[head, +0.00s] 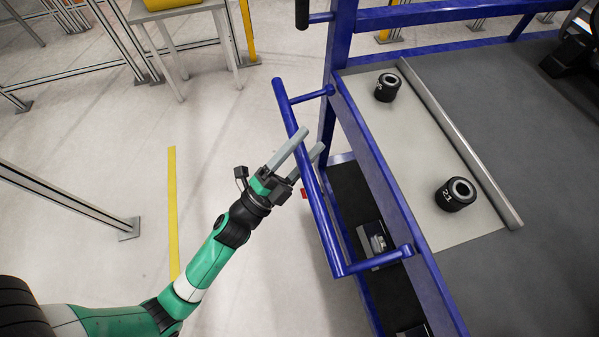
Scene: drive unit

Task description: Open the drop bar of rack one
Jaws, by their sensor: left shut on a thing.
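A blue tubular bar (323,222) runs along the left side of the blue rack frame (388,195), joined to it by a short arm at each end. It looks like the drop bar, but no label for rack one can be read. My left gripper (312,141) reaches it from the lower left. Its two grey fingers lie on either side of the bar's middle stretch, shut on it. My right gripper is not in view.
Two black sockets (387,87) (456,194) stand on the pale rack top beside a metal rail (455,140). A dark shelf with metal parts (376,241) lies below. The floor to the left is open around a yellow line (173,210). A small table (185,12) stands at the back.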

